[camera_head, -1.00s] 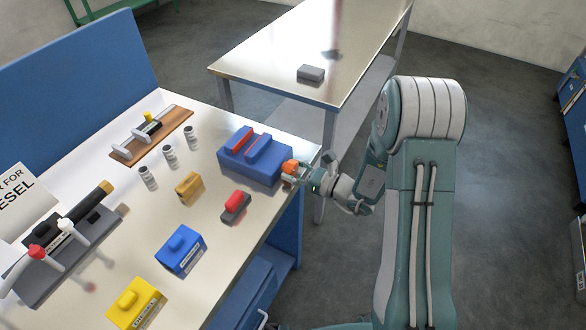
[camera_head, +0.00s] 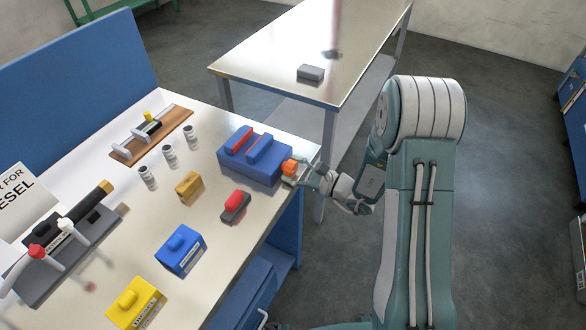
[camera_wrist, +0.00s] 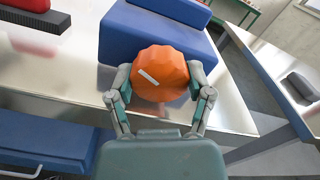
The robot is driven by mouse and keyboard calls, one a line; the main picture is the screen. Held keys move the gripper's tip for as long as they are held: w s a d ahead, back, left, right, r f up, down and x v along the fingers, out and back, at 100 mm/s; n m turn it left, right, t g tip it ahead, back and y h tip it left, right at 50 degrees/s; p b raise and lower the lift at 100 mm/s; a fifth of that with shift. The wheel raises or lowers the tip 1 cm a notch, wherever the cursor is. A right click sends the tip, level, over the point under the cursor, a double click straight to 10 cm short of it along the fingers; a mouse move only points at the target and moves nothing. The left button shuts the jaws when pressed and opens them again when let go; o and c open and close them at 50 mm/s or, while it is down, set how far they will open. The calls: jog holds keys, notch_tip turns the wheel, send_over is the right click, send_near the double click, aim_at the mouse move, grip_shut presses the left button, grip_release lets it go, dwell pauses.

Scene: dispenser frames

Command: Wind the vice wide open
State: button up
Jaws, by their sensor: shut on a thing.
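The blue vice (camera_head: 250,170) sits at the right end of the workbench, with red strips along its two jaws. There is a narrow gap between the jaws. Its orange faceted knob (camera_head: 289,167) faces my arm and also shows in the wrist view (camera_wrist: 160,72) with a pale mark tilted on its face. My gripper (camera_head: 297,175) is shut on the knob, with one finger at each side of it in the wrist view (camera_wrist: 160,98). The vice's blue body (camera_wrist: 150,35) is behind the knob there, partly hidden by it.
A second table (camera_head: 290,50) behind holds a grey block (camera_head: 311,73).

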jog(key=shift+n, duration=0.6)
jog(key=o, duration=1.1)
jog(key=shift+a, duration=0.1)
jog(key=shift+o, duration=0.2)
jog(key=v, duration=1.2)
jog(key=shift+w, duration=0.15)
